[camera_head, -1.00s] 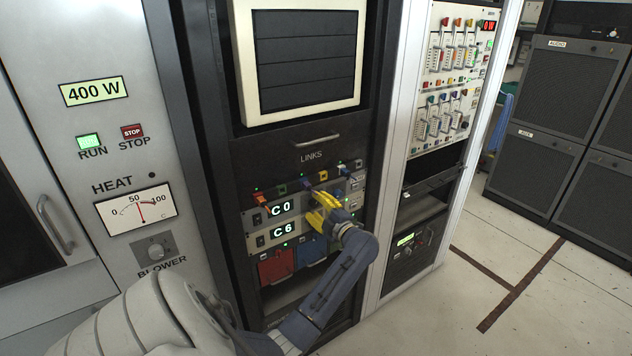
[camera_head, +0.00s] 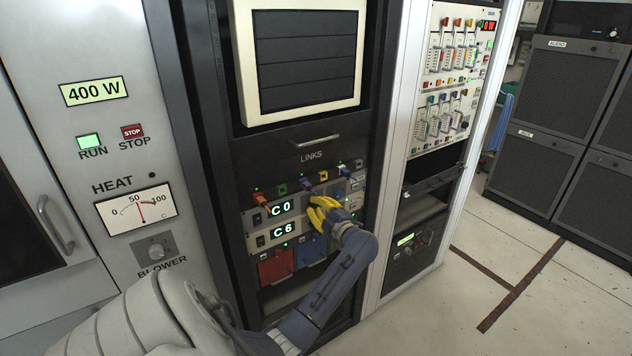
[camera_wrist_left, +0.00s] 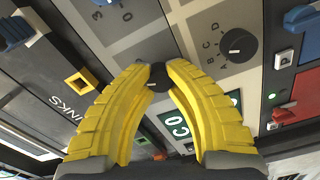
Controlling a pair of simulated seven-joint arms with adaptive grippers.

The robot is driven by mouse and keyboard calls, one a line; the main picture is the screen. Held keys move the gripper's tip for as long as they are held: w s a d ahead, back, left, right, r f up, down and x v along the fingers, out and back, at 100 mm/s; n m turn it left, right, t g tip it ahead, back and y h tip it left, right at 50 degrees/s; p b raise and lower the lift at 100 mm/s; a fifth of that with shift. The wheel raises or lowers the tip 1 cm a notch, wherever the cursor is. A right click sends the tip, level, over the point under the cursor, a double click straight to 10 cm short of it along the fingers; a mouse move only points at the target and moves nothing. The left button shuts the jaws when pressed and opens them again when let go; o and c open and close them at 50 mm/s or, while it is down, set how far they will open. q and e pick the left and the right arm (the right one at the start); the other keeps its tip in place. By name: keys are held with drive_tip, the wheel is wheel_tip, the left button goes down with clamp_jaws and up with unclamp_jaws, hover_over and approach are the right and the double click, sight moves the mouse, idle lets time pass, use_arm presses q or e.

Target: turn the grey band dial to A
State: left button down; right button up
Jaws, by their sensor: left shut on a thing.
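My left gripper (camera_head: 314,206), with yellow fingers, is at the links panel in the head view. In the left wrist view its fingertips (camera_wrist_left: 157,76) are shut on a small dark grey dial (camera_wrist_left: 157,84). The fingers hide most of this dial and its lettering, so I cannot read its pointer. The upper green display (camera_head: 281,208) beside it reads C 0; it also shows in the left wrist view (camera_wrist_left: 178,122). My right gripper is not in view.
Another dark dial (camera_wrist_left: 237,45) with letters around it is on the neighbouring strip, whose display (camera_head: 283,230) reads C 6. A blue knob (camera_wrist_left: 98,3) with digits is close by. Coloured plugs (camera_head: 260,199) and red and blue blocks (camera_head: 276,267) surround the strips.

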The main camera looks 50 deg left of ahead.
use_arm(q)
drive_tip(key=shift+n, duration=0.4)
drive_tip(key=n, duration=0.2)
drive_tip(key=shift+d+n, duration=0.1)
drive_tip(key=shift+n, duration=0.3)
drive_tip(key=n, duration=0.4)
drive_tip(key=shift+n, duration=0.3)
drive_tip(key=n, duration=0.4)
drive_tip(key=shift+n, duration=1.8)
drive_tip(key=shift+r, duration=0.1)
drive_tip(key=c, duration=1.1)
unclamp_jaws()
